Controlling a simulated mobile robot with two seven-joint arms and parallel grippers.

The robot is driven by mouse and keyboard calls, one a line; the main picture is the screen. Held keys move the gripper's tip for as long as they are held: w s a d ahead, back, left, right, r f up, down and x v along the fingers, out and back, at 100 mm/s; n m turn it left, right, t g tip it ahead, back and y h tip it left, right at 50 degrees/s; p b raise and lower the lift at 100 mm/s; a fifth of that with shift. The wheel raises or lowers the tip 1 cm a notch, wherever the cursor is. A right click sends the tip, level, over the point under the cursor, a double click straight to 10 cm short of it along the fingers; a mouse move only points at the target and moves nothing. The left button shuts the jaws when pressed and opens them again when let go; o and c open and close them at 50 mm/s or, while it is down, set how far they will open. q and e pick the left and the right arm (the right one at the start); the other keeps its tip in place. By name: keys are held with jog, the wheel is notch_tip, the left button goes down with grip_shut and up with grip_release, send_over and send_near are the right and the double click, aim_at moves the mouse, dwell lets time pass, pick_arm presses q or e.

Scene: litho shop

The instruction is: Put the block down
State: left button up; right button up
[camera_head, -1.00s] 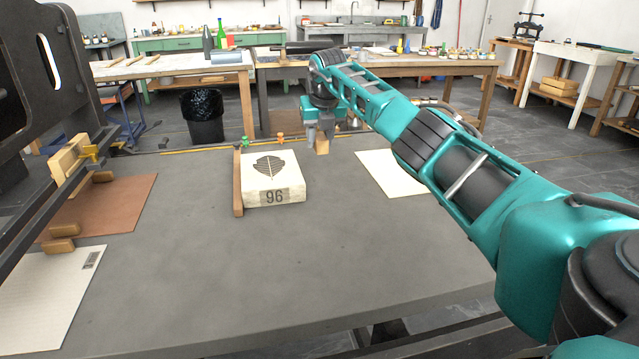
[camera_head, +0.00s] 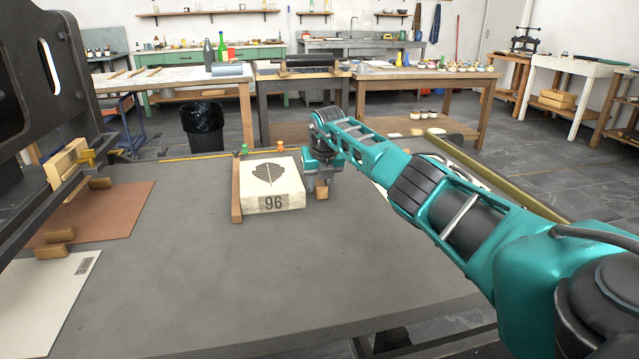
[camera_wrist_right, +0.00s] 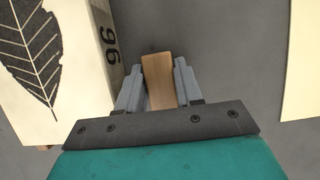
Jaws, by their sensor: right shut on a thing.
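A small brown wooden block (camera_head: 321,191) is between the fingers of my right gripper (camera_head: 318,182), just right of the pale stone slab (camera_head: 274,204) marked 96. In the right wrist view the block (camera_wrist_right: 158,82) is clasped by both grey fingers of the gripper (camera_wrist_right: 157,88). The slab's side (camera_wrist_right: 104,42) with the 96 is left of the fingers, with a narrow gap to the block. The block is close to the grey tabletop (camera_head: 250,270); I cannot tell whether it touches. My left gripper is not in view.
A wooden bar (camera_head: 237,187) lies along the slab's left side. A white sheet (camera_wrist_right: 302,60) lies right of the gripper. A dark machine frame (camera_head: 30,90), a brown sheet (camera_head: 110,215) and a pale sheet (camera_head: 45,295) are at left. The front middle of the table is clear.

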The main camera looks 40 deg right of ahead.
jog(key=shift+f, duration=0.15)
jog(key=o, duration=1)
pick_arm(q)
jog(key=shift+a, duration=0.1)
pick_arm(e)
jog(key=shift+s+r, duration=0.1)
jog(key=shift+r, duration=0.4)
pick_arm(q)
jog(key=p, duration=0.1)
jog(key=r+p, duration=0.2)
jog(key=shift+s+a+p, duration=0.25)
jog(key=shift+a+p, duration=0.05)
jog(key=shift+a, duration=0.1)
pick_arm(e)
jog(key=v, duration=1.1)
jog(key=shift+r, duration=0.15)
